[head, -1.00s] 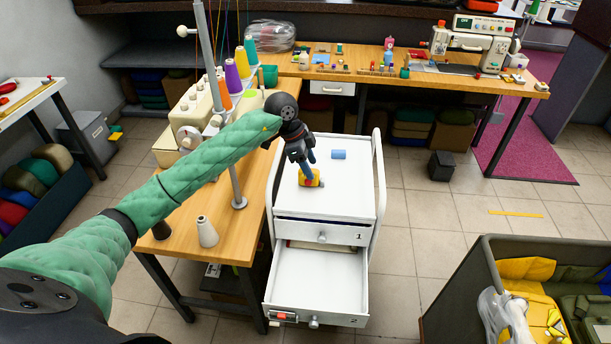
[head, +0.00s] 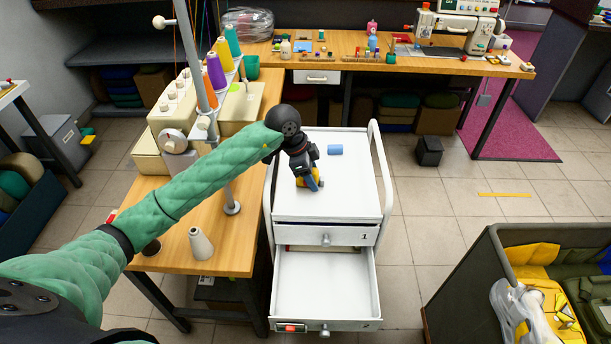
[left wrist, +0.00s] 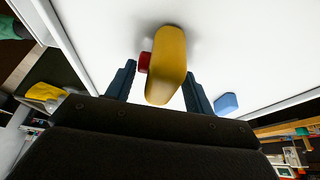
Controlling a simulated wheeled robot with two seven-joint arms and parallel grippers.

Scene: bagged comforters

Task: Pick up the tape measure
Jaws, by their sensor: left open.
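The yellow tape measure (left wrist: 166,66) lies on the white top of the drawer cart (head: 350,200). A small red part shows on its left side in the left wrist view. In the head view the tape measure (head: 304,183) is partly hidden by my gripper. My left gripper (head: 314,182) is at the tape measure, pointing down. In the left wrist view the left gripper (left wrist: 158,85) is open, with one finger on each side of the tape measure and gaps between. My right gripper is not in view.
The cart's lower drawer (head: 322,285) is pulled open. A wooden table (head: 225,250) with thread cones stands left of the cart. A grey bin (head: 470,275) stands at right.

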